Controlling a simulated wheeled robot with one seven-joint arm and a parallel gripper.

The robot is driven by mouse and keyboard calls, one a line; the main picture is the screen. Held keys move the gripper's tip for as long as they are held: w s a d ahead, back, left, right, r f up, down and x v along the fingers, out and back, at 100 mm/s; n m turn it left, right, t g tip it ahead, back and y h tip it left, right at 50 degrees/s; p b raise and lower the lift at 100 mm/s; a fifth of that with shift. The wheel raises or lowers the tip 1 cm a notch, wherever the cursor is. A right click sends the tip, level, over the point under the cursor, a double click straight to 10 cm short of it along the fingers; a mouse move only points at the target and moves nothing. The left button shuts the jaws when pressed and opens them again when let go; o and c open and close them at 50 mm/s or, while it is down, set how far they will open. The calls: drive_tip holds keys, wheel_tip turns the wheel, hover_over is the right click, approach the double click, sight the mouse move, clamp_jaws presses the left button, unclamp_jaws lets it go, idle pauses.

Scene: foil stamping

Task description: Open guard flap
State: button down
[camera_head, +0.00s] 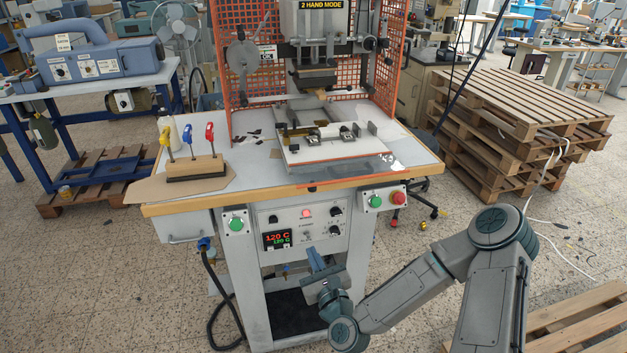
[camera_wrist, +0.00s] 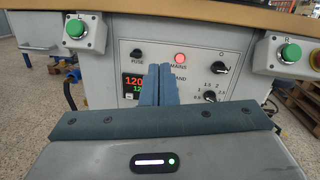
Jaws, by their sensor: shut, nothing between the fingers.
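The foil stamping press (camera_head: 318,20) stands on the table with orange mesh guard panels at its left (camera_head: 242,85) and right (camera_head: 392,45). A thin red strip (camera_head: 345,180) runs along the front of the work area, with pale glints above it; I cannot tell whether this is the edge of a clear guard flap. My gripper (camera_head: 314,255) is below the tabletop, in front of the control panel (camera_head: 304,228), apart from the guard. In the wrist view its two blue fingers (camera_wrist: 160,70) are together and empty, pointing at the panel.
Green buttons (camera_head: 236,224) and (camera_head: 375,202) and a red button (camera_head: 398,198) sit under the wooden table edge (camera_head: 170,208). A tool stand (camera_head: 195,168) is at the table's left. Pallets (camera_head: 520,110) are stacked at right. Floor is clear between table and arm.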

sight(312, 191)
drive_tip(key=w+r+m+t+h+p, duration=0.2)
drive_tip(key=w+r+m+p, duration=0.2)
drive_tip(key=w+r, duration=0.5)
drive_tip(key=w+p, duration=0.1)
drive_tip(key=p, duration=0.1)
drive_tip(key=shift+a+p, duration=0.25)
drive_tip(key=shift+p, duration=0.05)
drive_tip(key=shift+r, duration=0.1)
drive_tip(key=shift+s+d+r+g, duration=0.15)
drive_tip(key=shift+r+g, duration=0.1)
drive_tip(key=shift+r, duration=0.3)
drive_tip(key=shift+s+a+r+g, duration=0.15)
drive_tip(key=shift+r+g, duration=0.1)
drive_tip(key=shift+r, duration=0.3)
drive_tip(key=shift+d, duration=0.1)
